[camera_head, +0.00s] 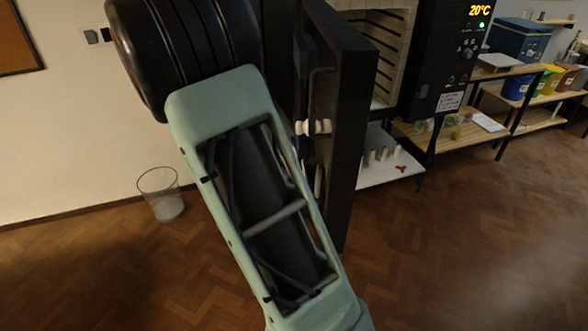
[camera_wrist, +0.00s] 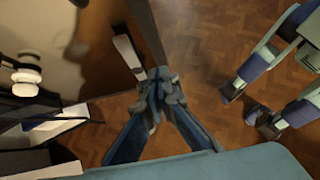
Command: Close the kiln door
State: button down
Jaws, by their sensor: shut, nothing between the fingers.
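The kiln (camera_head: 385,50) stands at the top middle of the head view, with its pale brick chamber showing. Its thick dark door (camera_head: 352,110) stands open, swung out towards me and seen nearly edge-on. A pale knob (camera_head: 313,127) sticks out from the left face of the door. My arm covers the area left of the door, and my gripper cannot be made out in the head view. In the wrist view my gripper (camera_wrist: 160,88) is shut, its fingertips together and empty. A dark upright edge lies just beyond the fingertips; whether they touch it I cannot tell.
The kiln's control panel (camera_head: 455,50) reads 20°C. A white low shelf (camera_head: 385,165) under the kiln holds small posts. Wooden shelving (camera_head: 470,140) with tubs stands at right. The parquet floor (camera_head: 450,260) at front right is clear.

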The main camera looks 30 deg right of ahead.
aim_at(330, 195)
jog(key=x, duration=0.3)
jog(key=d+r+x, duration=0.1)
jog(key=x, duration=0.6)
jog(key=shift+s+d+r+p, duration=0.15)
jog(key=shift+s+d+p, duration=0.2)
jog(key=shift+s, duration=0.15)
jog(key=shift+s+d, duration=0.25)
jog(key=shift+d, duration=0.2)
